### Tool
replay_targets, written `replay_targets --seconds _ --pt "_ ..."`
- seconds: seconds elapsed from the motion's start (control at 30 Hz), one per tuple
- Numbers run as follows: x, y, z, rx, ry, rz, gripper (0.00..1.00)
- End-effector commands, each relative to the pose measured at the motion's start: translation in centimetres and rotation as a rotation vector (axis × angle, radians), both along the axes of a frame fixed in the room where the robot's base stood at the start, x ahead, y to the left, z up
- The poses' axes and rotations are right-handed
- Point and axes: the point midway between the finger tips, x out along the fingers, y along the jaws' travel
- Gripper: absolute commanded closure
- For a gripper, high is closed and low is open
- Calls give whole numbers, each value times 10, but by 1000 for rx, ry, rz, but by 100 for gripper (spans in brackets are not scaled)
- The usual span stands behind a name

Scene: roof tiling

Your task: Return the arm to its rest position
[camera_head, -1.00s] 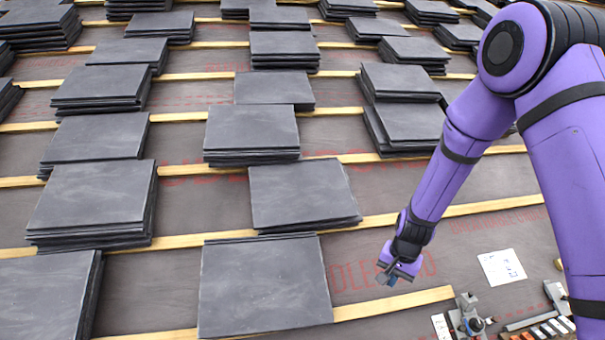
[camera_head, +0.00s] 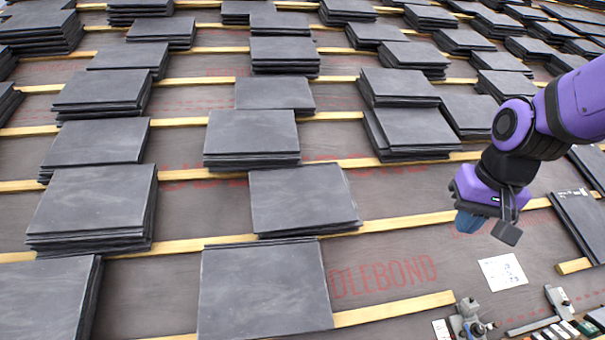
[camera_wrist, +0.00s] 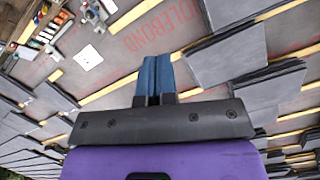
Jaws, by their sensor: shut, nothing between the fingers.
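My purple arm reaches in from the right edge of the head view. My gripper (camera_head: 488,228) hangs above the roof at the right, clear of the slates and battens. In the wrist view my gripper (camera_wrist: 155,75) shows its two blue fingers side by side, shut with nothing between them. The upper arm links lie outside the head view.
Stacks of dark slates (camera_head: 265,285) lie along wooden battens (camera_head: 395,308) on grey membrane. A white marked sheet (camera_head: 503,271) lies below my gripper. Metal tools (camera_head: 468,320) and a row of small coloured items (camera_head: 560,330) sit at the lower right. Bare membrane shows around the sheet.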

Motion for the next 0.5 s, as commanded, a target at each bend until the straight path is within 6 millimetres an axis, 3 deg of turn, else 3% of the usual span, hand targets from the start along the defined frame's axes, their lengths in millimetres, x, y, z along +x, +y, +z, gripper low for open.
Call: replay_targets --seconds 0.2,0.5 --pt "-58 -11 32 -55 -55 54 100" --pt "-128 -25 51 -135 -108 110 100"
